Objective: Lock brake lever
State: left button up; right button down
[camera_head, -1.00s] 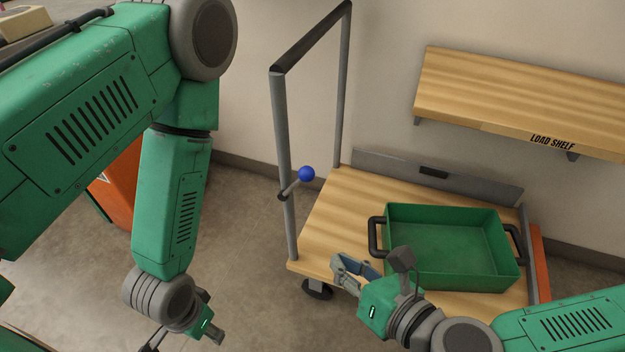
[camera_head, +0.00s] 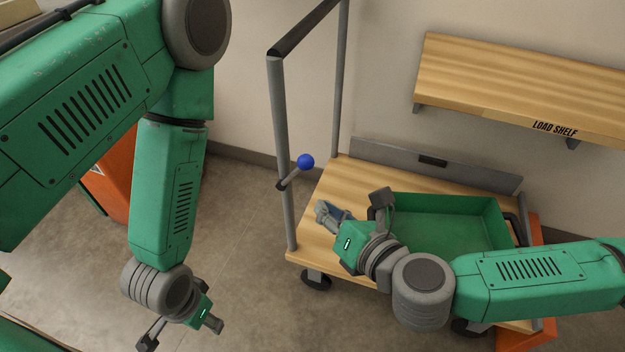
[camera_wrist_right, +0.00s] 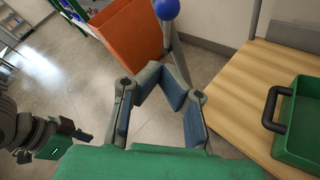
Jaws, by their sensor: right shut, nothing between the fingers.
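The brake lever (camera_head: 292,177) is a short grey rod with a blue ball knob (camera_head: 306,162), on the near upright post of the cart's handle. The blue knob also shows at the top of the right wrist view (camera_wrist_right: 166,9), beyond the fingertips. My right gripper (camera_head: 322,211) is shut and empty over the cart deck, below and slightly right of the knob and apart from it. Its fingers (camera_wrist_right: 166,88) show nothing between them in the right wrist view. My left gripper (camera_head: 181,336) hangs low at the left with its fingers spread, away from the lever.
The wooden cart deck (camera_head: 318,225) carries a green tray (camera_head: 455,215), partly hidden behind my right arm. A wooden load shelf (camera_head: 520,85) is on the wall at the right. An orange bin (camera_head: 117,185) stands behind my left arm. The floor between is clear.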

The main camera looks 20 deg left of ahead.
aim_at(299, 169)
jog(key=w+a, duration=0.4)
jog(key=w, duration=0.1)
jog(key=shift+w+r+b, duration=0.25)
jog(key=shift+r+b, duration=0.05)
jog(key=shift+b, duration=0.1)
jog(key=shift+a, duration=0.15)
